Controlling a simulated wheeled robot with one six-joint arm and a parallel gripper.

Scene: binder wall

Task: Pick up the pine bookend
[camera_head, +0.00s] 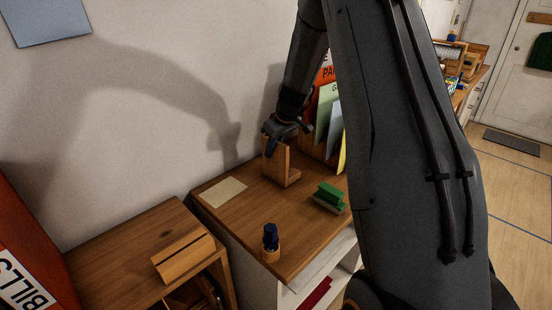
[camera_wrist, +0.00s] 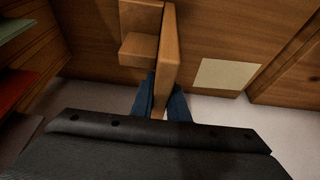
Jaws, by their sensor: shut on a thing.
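The pine bookend (camera_head: 281,164) is an L-shaped wooden piece on the brown cabinet top against the wall. My gripper (camera_head: 273,141) is at the upper edge of its upright panel, coming from above. In the wrist view the two dark blue fingers of my gripper (camera_wrist: 160,98) stand on either side of the bookend's upright panel (camera_wrist: 169,45), shut on it. The foot of the bookend points to the left in that view. The bookend looks upright; whether it touches the cabinet top is hard to tell.
A cream paper sheet (camera_head: 222,191) lies left of the bookend. A green-topped block (camera_head: 329,198) and a blue-topped stamp (camera_head: 270,243) stand nearer the front. Colored folders (camera_head: 324,105) stand behind to the right. A lower wooden unit with a wooden object (camera_head: 183,259) is at left.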

